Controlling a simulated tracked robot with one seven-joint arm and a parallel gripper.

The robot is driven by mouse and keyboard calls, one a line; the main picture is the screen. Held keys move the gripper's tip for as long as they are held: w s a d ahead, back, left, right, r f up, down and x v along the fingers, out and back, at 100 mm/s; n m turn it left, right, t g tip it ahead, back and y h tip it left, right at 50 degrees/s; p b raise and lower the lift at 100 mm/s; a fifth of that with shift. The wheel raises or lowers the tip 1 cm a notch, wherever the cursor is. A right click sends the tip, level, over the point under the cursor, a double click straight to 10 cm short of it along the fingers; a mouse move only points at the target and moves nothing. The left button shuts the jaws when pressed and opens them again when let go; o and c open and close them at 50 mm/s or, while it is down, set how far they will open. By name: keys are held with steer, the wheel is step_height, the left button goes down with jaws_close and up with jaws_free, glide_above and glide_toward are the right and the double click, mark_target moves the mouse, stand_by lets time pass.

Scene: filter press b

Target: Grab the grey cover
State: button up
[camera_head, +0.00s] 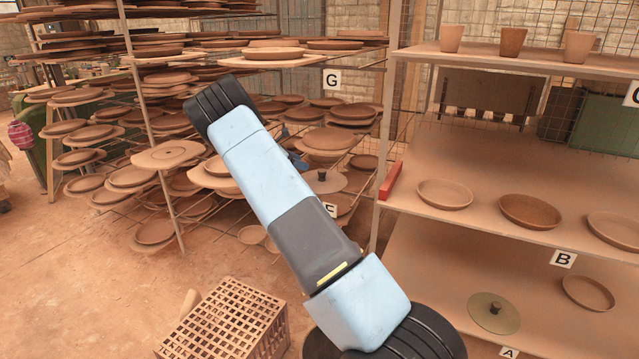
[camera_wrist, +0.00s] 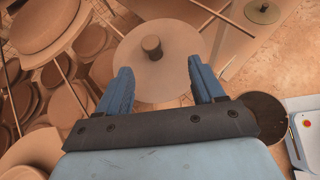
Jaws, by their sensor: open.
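The grey cover is a flat round lid with a dark knob in its centre. In the wrist view the cover (camera_wrist: 170,75) lies ahead of my gripper (camera_wrist: 160,67), with its knob a little beyond the fingertips. My gripper is open, and its two blue fingers frame the near part of the cover with nothing between them in its grasp. In the head view the cover (camera_head: 328,185) sits on the rack just right of my arm, near the label below it. Only a blue bit of my gripper (camera_head: 298,160) shows there; my arm hides the rest.
Racks of brown plates (camera_head: 165,155) stand left and behind. A second, greenish lid (camera_head: 485,316) lies on the low right shelf, near bowls (camera_head: 530,211). A red block (camera_head: 390,181) sits at the shelf's left edge. A lattice crate (camera_head: 225,318) stands on the floor.

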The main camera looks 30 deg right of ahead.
mark_target(320, 171)
steer(key=shift+n+h, duration=0.3)
steer(key=shift+n, duration=0.2)
steer(key=x, duration=0.3)
steer(key=w+x, duration=0.1)
steer(key=x, duration=0.2)
steer(key=f+x, duration=0.1)
steer(key=x, duration=0.2)
steer(key=shift+w+a+f, duration=0.15)
steer(key=shift+w+f, duration=0.1)
steer(key=shift+w, duration=0.05)
steer(key=x, duration=0.5)
steer(key=shift+w+a, duration=0.1)
steer(key=shift+w, duration=0.15)
steer(key=c, duration=1.1)
steer(key=shift+c, duration=0.4)
steer(key=shift+r, duration=0.1)
